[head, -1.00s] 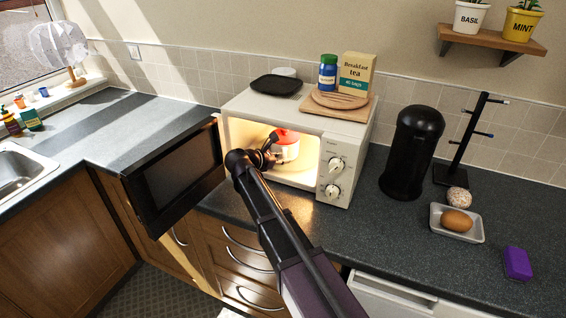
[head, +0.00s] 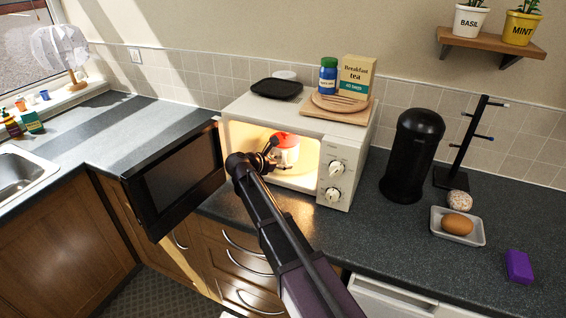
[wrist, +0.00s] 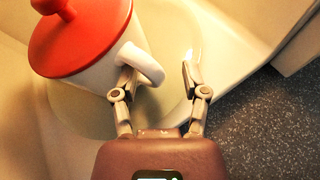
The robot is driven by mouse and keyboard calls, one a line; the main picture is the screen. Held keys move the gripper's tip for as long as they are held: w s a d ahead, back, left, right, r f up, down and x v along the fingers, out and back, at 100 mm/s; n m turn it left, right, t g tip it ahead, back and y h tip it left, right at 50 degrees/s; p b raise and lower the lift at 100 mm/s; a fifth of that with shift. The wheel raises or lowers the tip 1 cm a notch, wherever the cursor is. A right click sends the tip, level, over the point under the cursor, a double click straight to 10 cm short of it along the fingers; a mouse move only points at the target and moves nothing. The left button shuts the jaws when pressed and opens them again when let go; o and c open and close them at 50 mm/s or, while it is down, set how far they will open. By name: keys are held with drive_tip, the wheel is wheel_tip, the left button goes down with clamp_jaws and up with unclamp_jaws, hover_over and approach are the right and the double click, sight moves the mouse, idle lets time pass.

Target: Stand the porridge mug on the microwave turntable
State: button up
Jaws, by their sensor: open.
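The porridge mug (head: 287,152) is white with a red lid and stands inside the lit microwave (head: 308,130), whose door (head: 178,178) is open to the left. In the wrist view the mug (wrist: 112,78) looks upright, with its handle (wrist: 143,66) toward my gripper. It stands on or over the pale turntable (wrist: 165,104); its base contact is hidden. My gripper (wrist: 158,78) is open, with the handle's end beside the left finger and a clear gap before the right finger. In the head view my gripper (head: 272,160) is small and dark at the microwave opening.
A wooden board (head: 335,108) with a tea box and a blue jar, and a black tray (head: 277,88), sit on the microwave. Right of it stand a black canister (head: 412,152), a mug tree (head: 466,145) and a dish with an egg (head: 457,235).

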drive_tip(key=shift+r, duration=0.1)
drive_tip(key=p+v, duration=0.4)
drive_tip(key=v, duration=0.8)
drive_tip(key=shift+d, duration=0.1)
idle(2.3)
